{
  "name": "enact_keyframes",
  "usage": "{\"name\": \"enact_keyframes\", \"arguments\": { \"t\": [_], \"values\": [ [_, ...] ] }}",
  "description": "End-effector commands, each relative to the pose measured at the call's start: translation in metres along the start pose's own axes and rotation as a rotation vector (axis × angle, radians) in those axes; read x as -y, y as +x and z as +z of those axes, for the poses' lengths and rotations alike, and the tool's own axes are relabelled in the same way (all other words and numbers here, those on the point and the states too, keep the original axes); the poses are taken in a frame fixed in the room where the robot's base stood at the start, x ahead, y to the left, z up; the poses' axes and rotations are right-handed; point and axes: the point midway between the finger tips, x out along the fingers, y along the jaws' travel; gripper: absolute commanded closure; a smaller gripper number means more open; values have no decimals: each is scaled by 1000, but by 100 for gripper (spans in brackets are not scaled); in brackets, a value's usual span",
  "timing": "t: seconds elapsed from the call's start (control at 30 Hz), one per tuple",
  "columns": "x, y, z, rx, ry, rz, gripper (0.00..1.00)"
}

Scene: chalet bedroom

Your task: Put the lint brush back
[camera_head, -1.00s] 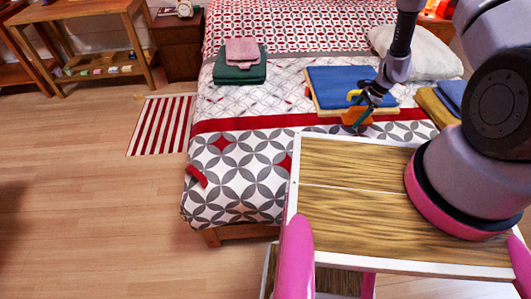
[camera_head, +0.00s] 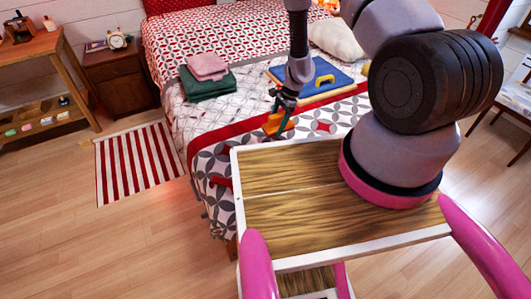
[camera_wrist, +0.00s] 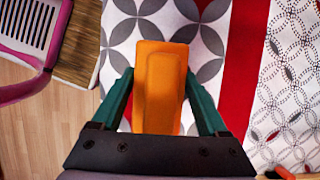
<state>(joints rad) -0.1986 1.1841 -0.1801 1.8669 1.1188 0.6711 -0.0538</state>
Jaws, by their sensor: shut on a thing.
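My gripper (camera_head: 283,112) is shut on an orange, block-shaped thing (camera_head: 277,125), which I take to be the lint brush. It is over the near part of the bed, above the patterned cover; its exact height is hard to judge. In the wrist view the teal fingers of my gripper (camera_wrist: 161,88) press the long sides of the orange lint brush (camera_wrist: 160,80). Its underside is hidden.
The bed (camera_head: 200,122) carries a blue folded cloth (camera_head: 334,77) with a yellow handle-shaped thing (camera_head: 324,80), and green (camera_head: 207,87) and pink (camera_head: 207,67) folded cloths. A nightstand (camera_head: 121,77), a wooden shelf table (camera_head: 30,48) and a striped rug (camera_head: 136,163) are left. Bare floor lies front left.

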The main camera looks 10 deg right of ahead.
Motion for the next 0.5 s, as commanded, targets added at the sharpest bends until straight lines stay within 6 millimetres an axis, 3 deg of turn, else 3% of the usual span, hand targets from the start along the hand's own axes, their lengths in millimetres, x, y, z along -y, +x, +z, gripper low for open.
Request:
{"name": "enact_keyframes", "arguments": {
  "t": [0.3, 0.5],
  "values": [
    [-1, 46, -18, 0, -1, 3, 100],
    [-1, 60, -24, 0, -2, 2, 100]
  ]
}}
